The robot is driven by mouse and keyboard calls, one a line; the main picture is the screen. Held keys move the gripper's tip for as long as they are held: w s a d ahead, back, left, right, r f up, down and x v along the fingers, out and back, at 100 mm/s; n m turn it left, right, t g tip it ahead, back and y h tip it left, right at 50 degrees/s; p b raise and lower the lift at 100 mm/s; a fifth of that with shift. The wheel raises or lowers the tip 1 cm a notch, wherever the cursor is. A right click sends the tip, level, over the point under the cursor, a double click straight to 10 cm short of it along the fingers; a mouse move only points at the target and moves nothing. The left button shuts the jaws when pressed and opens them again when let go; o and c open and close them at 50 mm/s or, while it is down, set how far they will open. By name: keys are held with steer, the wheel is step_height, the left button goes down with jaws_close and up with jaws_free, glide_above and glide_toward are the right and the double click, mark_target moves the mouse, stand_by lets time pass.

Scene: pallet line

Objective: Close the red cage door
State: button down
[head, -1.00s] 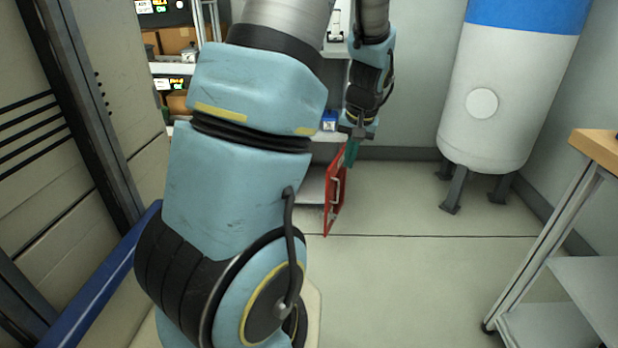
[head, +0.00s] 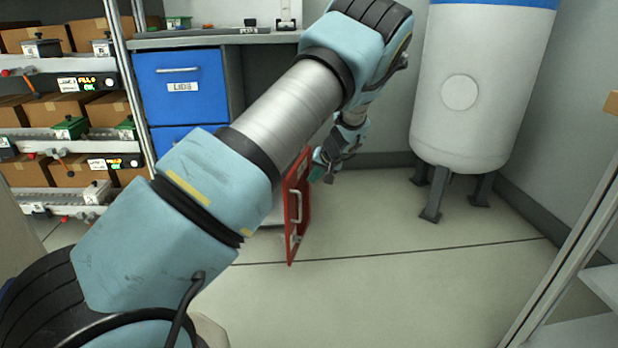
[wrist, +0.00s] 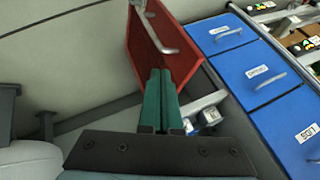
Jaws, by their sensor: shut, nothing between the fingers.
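The red cage door (head: 290,232) stands open in the head view, seen at a steep angle, with a pale bar handle (head: 295,206) on its face. My gripper (head: 319,170) is at the door's upper right side, partly hidden by it. In the wrist view, the door (wrist: 148,48) tilts across the top middle. My gripper's green fingers (wrist: 161,72) are shut together and empty, with their tips at the door's lower part, below the handle. I cannot tell if they touch it. My arm hides the cage behind the door.
A white tank (head: 470,85) with a blue top stands on legs at the right. Blue drawers (head: 182,85) and racks of boxes (head: 75,110) are at the left. A metal-framed table (head: 575,250) stands at the right edge. The floor in front of the door is clear.

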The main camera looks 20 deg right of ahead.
steer(key=w+a+f+b, duration=0.1)
steer(key=w+a+f, duration=0.3)
steer(key=w+f, duration=0.1)
steer(key=shift+w+a, duration=0.25)
steer(key=shift+a, duration=0.05)
steer(key=shift+a+f, duration=0.1)
